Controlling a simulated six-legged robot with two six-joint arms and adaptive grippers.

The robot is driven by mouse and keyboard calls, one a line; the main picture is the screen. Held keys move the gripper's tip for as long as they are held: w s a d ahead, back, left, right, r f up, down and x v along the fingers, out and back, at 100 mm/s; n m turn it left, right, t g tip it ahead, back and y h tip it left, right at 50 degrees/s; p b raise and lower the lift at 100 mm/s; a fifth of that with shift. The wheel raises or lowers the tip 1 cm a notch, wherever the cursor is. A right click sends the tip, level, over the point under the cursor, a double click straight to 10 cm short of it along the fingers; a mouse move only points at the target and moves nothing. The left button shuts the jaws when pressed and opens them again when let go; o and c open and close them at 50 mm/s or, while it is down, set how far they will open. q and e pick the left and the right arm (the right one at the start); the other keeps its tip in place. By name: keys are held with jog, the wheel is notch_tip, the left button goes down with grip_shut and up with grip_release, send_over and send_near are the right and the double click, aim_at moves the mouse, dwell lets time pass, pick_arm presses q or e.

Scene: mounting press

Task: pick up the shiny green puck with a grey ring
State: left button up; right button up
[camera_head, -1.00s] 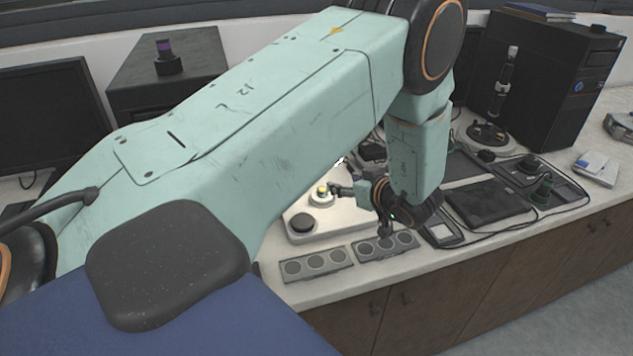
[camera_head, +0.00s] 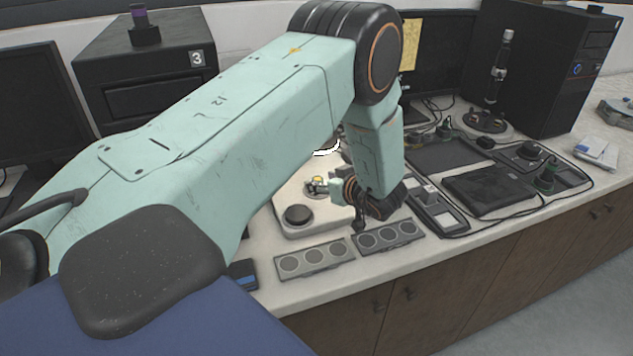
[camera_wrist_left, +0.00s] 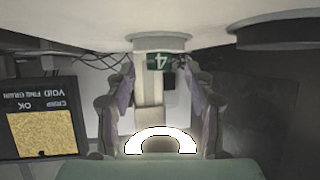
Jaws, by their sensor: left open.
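In the head view a small yellowish top (camera_head: 319,181) shows on the pedestal, partly hidden by my gripper. My left gripper (camera_wrist_left: 159,76) is open, with one finger on each side of the puck in the wrist picture. I cannot tell whether the tips reach around it. In the head view the left gripper (camera_head: 333,187) is right beside the pedestal. My right gripper is not in view.
Two grey trays with round wells, one on the left (camera_head: 314,260) and one on the right (camera_head: 388,236), lie in front. A black tablet (camera_head: 487,188) and cables lie right. A white arc (camera_head: 327,151) shows behind my arm.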

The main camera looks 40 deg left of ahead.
pick_arm(q)
jog(key=shift+x, duration=1)
jog(key=shift+d, duration=0.1)
jog(key=shift+r, duration=0.15)
jog(key=shift+c, duration=0.7)
jog(key=shift+w, duration=0.1)
jog(key=c, duration=0.9)
